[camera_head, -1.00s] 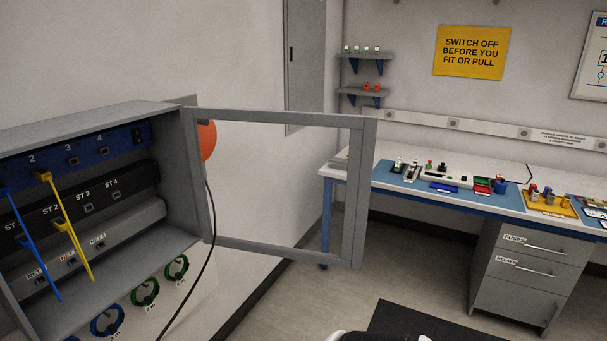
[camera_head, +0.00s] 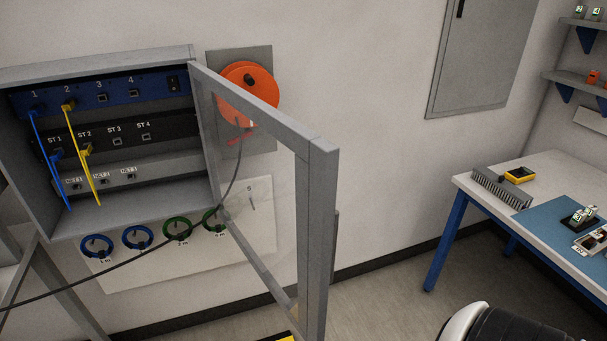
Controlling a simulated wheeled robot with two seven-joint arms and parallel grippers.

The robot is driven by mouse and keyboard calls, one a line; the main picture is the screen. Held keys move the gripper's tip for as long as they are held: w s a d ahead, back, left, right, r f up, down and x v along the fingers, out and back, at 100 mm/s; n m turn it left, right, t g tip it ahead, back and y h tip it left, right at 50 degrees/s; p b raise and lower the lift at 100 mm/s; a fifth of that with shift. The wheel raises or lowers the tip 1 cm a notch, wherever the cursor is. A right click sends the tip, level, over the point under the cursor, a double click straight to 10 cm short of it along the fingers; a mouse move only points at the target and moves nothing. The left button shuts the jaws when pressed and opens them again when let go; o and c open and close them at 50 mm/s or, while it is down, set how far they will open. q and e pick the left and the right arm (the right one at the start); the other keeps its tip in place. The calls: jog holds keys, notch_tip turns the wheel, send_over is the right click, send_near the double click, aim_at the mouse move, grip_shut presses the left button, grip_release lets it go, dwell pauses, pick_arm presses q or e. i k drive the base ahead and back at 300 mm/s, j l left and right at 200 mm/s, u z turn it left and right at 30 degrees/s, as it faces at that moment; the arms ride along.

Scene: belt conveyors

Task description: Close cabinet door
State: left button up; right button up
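The grey wall cabinet (camera_head: 120,218) is at the left in the head view, with its front open. Inside are a blue numbered panel, a black ST panel and a grey lower strip, with a blue cable (camera_head: 48,160) and a yellow cable (camera_head: 84,160) plugged in. The cabinet door (camera_head: 316,230), a grey frame with a clear pane, is hinged at the cabinet's right side. It stands wide open, swung out toward me. Neither of my grippers is in view.
An orange reel (camera_head: 258,88) hangs on the wall behind the door. Coiled cables (camera_head: 137,237) hang on a white board under the cabinet. A dark cable sags across the front. Floor shows between door and bench.

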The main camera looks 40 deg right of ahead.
aim_at(317, 158)
jog(key=i+l+u, duration=0.1)
jog(key=l, duration=0.5)
jog(key=i+l, duration=0.1)
jog(key=l, duration=0.5)
jog(key=l+u, duration=0.15)
jog(key=l, duration=0.45)
jog(key=i, duration=0.05)
